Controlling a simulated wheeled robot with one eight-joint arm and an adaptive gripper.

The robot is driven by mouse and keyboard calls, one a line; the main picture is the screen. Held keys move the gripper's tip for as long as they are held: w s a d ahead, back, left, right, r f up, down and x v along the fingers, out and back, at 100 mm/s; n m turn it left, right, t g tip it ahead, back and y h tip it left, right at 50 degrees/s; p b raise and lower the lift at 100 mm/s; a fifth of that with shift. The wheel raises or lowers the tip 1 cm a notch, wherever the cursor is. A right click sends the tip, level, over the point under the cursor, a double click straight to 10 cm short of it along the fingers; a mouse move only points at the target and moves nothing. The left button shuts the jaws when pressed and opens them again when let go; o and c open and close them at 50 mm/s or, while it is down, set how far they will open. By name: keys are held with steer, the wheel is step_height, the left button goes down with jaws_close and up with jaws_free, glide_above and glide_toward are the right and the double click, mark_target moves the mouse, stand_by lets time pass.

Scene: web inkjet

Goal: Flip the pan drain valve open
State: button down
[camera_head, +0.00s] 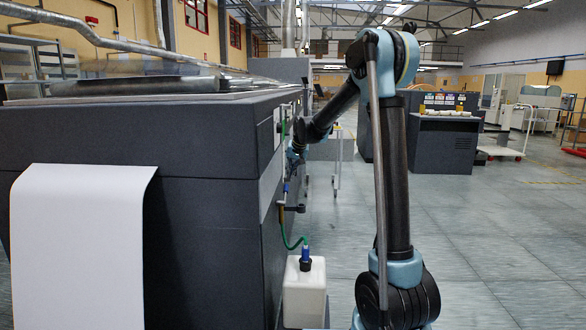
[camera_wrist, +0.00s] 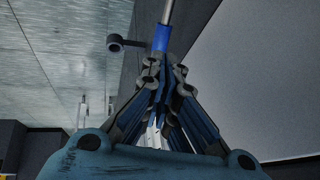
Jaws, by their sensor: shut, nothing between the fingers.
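The drain valve (camera_head: 281,212) is a small brass-coloured body on the side of the dark grey machine. A thin lever with a blue sleeve (camera_head: 285,187) stands up from it. In the wrist view the blue sleeve (camera_wrist: 161,38) and its bare metal rod are close up, just beyond my fingertips. My gripper (camera_wrist: 163,62) is shut and empty, its tips close to the sleeve's end; I cannot tell whether they touch. In the head view my gripper is small beside the machine, above the valve, and its fingers are hard to make out.
A dark knob-ended stub (camera_wrist: 116,43) sticks out beside the lever. A green hose (camera_head: 289,240) runs down to a white jug (camera_head: 304,292) with a blue cap. The machine's side wall (camera_head: 210,215) bounds the left. Open floor (camera_head: 500,240) lies to the right.

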mark_target(287, 185)
steer(key=shift+x, duration=3.35)
steer(key=shift+a, duration=0.1)
